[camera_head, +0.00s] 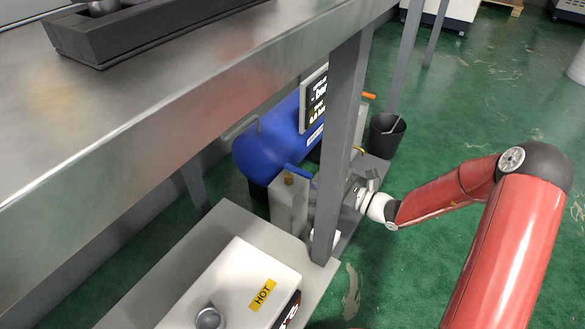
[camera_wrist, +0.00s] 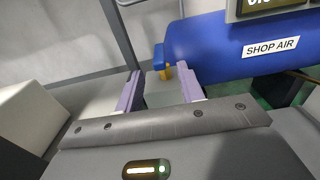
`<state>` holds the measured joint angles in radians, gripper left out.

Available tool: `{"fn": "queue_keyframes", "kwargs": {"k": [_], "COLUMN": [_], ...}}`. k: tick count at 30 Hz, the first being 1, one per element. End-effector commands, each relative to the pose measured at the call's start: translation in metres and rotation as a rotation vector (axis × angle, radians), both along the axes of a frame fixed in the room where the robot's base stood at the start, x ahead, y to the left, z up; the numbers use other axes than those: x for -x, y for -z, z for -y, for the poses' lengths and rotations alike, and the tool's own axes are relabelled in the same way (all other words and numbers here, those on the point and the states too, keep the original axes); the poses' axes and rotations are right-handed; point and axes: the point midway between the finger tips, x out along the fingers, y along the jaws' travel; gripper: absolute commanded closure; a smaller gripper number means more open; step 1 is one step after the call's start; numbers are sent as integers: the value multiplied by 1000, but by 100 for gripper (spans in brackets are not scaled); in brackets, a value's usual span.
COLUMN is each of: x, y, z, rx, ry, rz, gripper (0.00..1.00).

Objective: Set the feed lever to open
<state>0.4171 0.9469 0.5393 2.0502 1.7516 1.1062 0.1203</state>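A blue lever (camera_head: 297,171) sits on a brass stem on top of a pale grey block (camera_head: 288,205), beside the blue tank. No label shows that it is the feed lever. In the wrist view the blue lever (camera_wrist: 158,57) and its brass stem (camera_wrist: 167,72) appear beyond and between my fingertips. My gripper (camera_wrist: 160,88) has its two purple fingers spread apart, with nothing held between them. I see no clear contact with the lever. In the head view a grey table post hides part of my gripper.
The blue tank (camera_head: 262,148), marked SHOP AIR in the wrist view, lies behind the block. The table post (camera_head: 343,130) stands close to my gripper. A white box marked HOT (camera_head: 235,285) is in front. A dark bin (camera_head: 386,136) stands behind; green floor is open to the right.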

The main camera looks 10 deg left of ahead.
Motion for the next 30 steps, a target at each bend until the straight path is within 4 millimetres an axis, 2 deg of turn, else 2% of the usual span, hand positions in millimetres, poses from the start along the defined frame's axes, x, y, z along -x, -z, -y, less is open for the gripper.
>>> {"fn": "queue_keyframes", "kwargs": {"k": [6,12,16,24,30], "x": [-11,-19,-22,-23,-23], "y": [1,1,0,0,0], "z": [-34,-59,-66,-67,-67], "rx": [0,0,0,0,0], "ry": [-4,-3,-2,-1,-2], "rz": [2,1,1,0,1], "gripper": [62,62,62,62,88]}}
